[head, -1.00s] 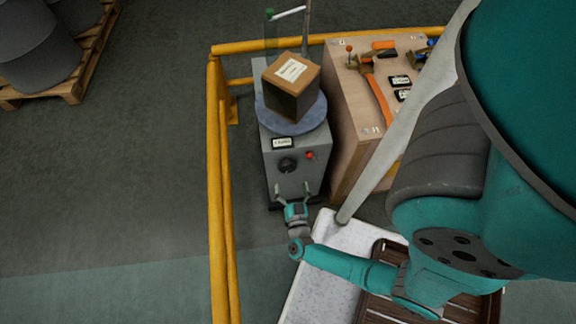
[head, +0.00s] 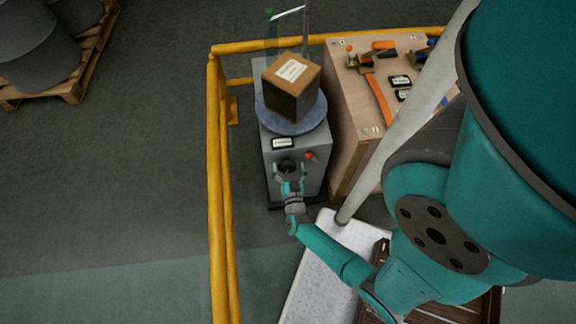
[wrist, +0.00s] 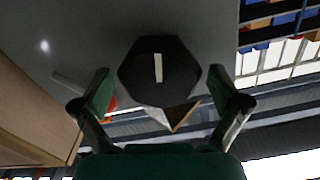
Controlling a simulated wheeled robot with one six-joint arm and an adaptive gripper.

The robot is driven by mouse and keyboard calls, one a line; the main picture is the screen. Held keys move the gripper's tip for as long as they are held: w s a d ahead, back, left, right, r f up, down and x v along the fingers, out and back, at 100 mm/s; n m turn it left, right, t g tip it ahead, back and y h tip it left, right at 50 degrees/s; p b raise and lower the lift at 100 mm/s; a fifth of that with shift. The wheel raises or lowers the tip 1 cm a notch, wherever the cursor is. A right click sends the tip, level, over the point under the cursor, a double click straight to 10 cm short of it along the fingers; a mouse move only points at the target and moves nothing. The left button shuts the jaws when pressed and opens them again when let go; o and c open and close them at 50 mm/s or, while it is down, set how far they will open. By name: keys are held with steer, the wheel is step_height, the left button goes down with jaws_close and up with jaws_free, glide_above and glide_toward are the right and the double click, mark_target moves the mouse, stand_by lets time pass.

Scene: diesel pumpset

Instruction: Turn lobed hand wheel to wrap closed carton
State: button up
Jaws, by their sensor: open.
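The lobed hand wheel (head: 287,166) is a dark knob on the front of the grey wrapping machine (head: 312,183). In the wrist view the hand wheel (wrist: 160,70) is black with a pale bar mark standing upright. My gripper (head: 289,178) is open just in front of it. In the wrist view its two fingers (wrist: 160,92) stand left and right of the wheel, with gaps showing on both sides. The closed carton (head: 292,86) is brown with a white label and sits on the round turntable (head: 300,124) on top of the machine.
A red button (head: 309,155) is right of the wheel. A wooden workbench (head: 347,140) with tools stands close on the right. A yellow guard rail (head: 214,170) runs along the left and back. A pale pallet or table (head: 318,270) lies under my arm.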

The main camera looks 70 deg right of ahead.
steer(key=c, duration=1.2)
steer(key=shift+o, duration=0.2)
steer(key=shift+m, duration=0.3)
steer(key=m, duration=0.6)
steer(key=shift+s+d+f, duration=0.1)
steer(key=shift+d, duration=0.05)
steer(key=m, duration=0.6)
steer(key=shift+f, duration=0.15)
steer(key=shift+m, duration=0.4)
